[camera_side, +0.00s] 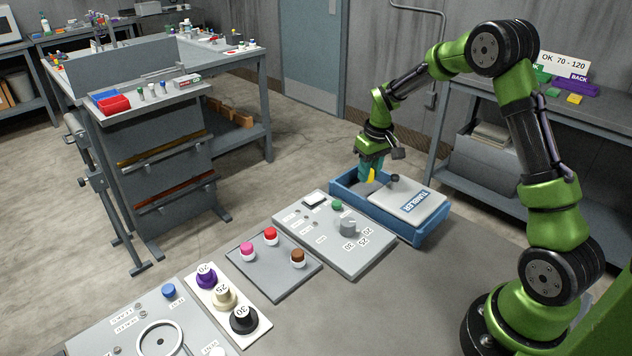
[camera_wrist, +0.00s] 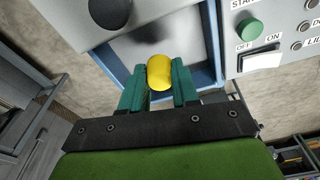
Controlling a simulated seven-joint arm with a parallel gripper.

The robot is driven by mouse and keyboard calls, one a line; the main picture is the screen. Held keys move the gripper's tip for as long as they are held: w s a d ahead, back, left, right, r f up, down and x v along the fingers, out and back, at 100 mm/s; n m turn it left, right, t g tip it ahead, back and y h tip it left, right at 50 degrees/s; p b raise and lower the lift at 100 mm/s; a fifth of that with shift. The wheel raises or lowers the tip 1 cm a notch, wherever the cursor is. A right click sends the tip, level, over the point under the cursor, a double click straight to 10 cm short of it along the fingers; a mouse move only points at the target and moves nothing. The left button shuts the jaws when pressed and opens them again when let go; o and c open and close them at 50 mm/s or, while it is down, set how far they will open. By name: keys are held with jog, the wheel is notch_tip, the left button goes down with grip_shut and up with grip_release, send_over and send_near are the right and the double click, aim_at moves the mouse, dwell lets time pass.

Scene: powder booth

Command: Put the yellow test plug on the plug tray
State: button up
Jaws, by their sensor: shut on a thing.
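The yellow test plug (camera_side: 371,175) is held between the green fingers of my gripper (camera_side: 369,167). In the wrist view the rounded yellow plug (camera_wrist: 160,72) sits between both fingertips. My gripper is at the uncovered left end of the blue tumbler box (camera_side: 412,238); how far the plug is above the box floor is hard to tell. A grey tray (camera_side: 272,284), which looks like the plug tray, lies on the bench with pink, red and brown plugs. It is outside the wrist view.
The tumbler's grey lid (camera_side: 408,200) with a black knob (camera_side: 395,178) covers its right part. A control panel (camera_side: 322,243) with a dial lies between the box and the grey tray. A white plate (camera_side: 216,288) with numbered purple, cream and black pieces stands left of the tray.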

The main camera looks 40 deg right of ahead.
notch_tip(320, 180, up, 5)
jog(key=shift+a+f, duration=0.1)
jog(key=w+a+r+n, duration=0.1)
jog(key=w+a, duration=0.1)
jog(key=a, duration=0.4)
jog(key=n+y, duration=0.1)
jog(key=n, duration=1)
send_over(273, 279)
notch_tip(273, 279, down, 3)
jog(key=shift+g, duration=0.3)
jog(key=shift+s+d+f, duration=0.1)
jog(key=shift+f, duration=1.4)
jog(key=shift+s+f, duration=0.1)
jog(key=shift+f, duration=1.35)
jog(key=shift+f, duration=0.6)
jog(key=o, duration=1.1)
jog(key=shift+o, duration=0.4)
